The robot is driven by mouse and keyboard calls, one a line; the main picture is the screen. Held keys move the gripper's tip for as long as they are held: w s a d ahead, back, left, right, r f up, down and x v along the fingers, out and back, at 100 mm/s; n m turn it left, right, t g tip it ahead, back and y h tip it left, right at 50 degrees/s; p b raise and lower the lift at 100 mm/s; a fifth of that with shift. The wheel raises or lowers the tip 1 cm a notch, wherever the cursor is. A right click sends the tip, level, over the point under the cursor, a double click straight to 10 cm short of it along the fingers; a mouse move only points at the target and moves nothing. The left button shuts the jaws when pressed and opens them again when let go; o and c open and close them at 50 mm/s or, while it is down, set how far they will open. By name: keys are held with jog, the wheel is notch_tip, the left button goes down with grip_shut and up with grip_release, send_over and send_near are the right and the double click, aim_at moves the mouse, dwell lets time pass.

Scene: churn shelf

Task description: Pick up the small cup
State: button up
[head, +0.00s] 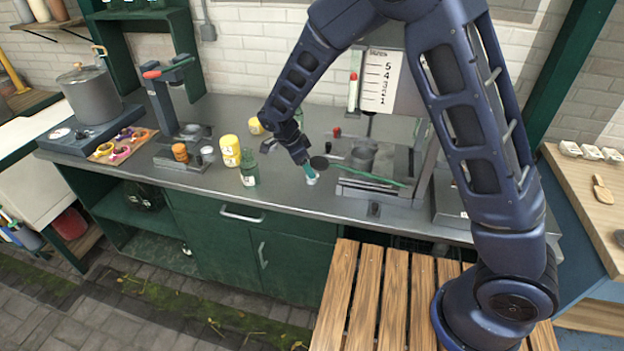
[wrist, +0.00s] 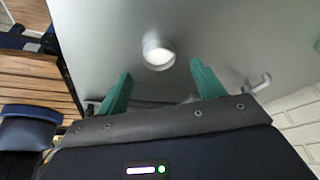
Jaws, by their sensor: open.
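A small white cup (wrist: 158,53) stands on the grey counter in the wrist view, just beyond and between my two teal fingertips. My gripper (wrist: 160,72) is open, with a finger on either side of the line to the cup and nothing between them. In the head view my gripper (head: 309,170) points down at the counter near its front edge. The white cup (head: 312,181) shows right below the fingertips there, partly hidden by them. I cannot tell the exact gap between fingers and cup.
A dark green bottle (head: 249,168) and a yellow jar (head: 231,151) stand left of my gripper. A grey stand with a green rod (head: 375,177) is close on the right. A pot (head: 90,95) sits at the far left. The counter (head: 215,185) is bare along its front edge.

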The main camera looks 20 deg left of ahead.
jog(key=x, duration=0.4)
jog(key=shift+d+f, duration=0.15)
jog(key=shift+f, duration=0.1)
jog(key=c, duration=1.1)
